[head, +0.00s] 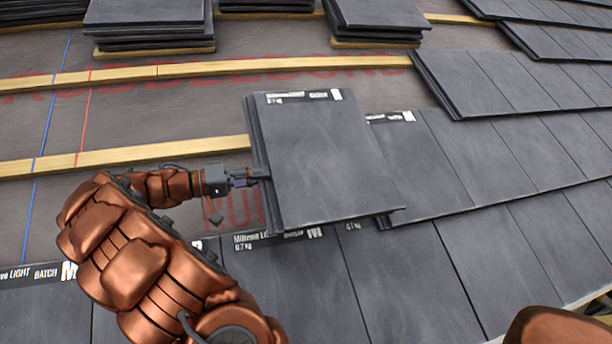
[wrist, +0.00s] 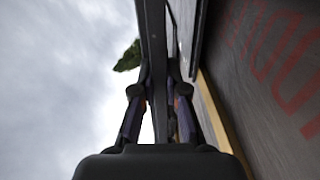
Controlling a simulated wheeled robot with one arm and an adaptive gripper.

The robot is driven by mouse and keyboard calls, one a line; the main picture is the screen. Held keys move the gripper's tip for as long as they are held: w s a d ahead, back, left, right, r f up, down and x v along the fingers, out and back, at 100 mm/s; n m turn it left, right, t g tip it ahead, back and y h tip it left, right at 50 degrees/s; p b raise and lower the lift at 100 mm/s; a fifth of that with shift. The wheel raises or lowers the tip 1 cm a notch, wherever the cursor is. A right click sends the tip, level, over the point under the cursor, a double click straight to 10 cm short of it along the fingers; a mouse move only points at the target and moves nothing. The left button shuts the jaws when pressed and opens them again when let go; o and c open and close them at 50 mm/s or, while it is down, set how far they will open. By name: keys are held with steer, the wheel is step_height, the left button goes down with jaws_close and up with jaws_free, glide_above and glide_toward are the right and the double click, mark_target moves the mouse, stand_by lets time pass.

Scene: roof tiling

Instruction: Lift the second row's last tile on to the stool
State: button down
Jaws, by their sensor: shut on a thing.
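My gripper (head: 248,177) is shut on the left edge of a dark grey slate-like tile (head: 320,155) with a white printed label along its top. The tile covers the left end of the second row of tiles (head: 430,160); I cannot tell how far it is above the roof. In the wrist view the tile (wrist: 155,60) shows edge-on between the fingers (wrist: 158,100). No stool is in view.
A lower row of tiles (head: 290,280) runs along the front. Wooden battens (head: 110,155) cross dark underlay on the left, with blue and red lines. Stacks of tiles (head: 150,20) sit on battens at the top. Bare underlay lies left of the held tile.

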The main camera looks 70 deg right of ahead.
steer(key=s+a+r+b, duration=0.1)
steer(key=s+a+r, duration=0.5)
steer(key=s+a, duration=0.2)
steer(key=shift+a+r, duration=0.3)
steer(key=shift+a, duration=0.8)
stand_by(0.8)
steer(key=shift+s, duration=0.1)
stand_by(0.4)
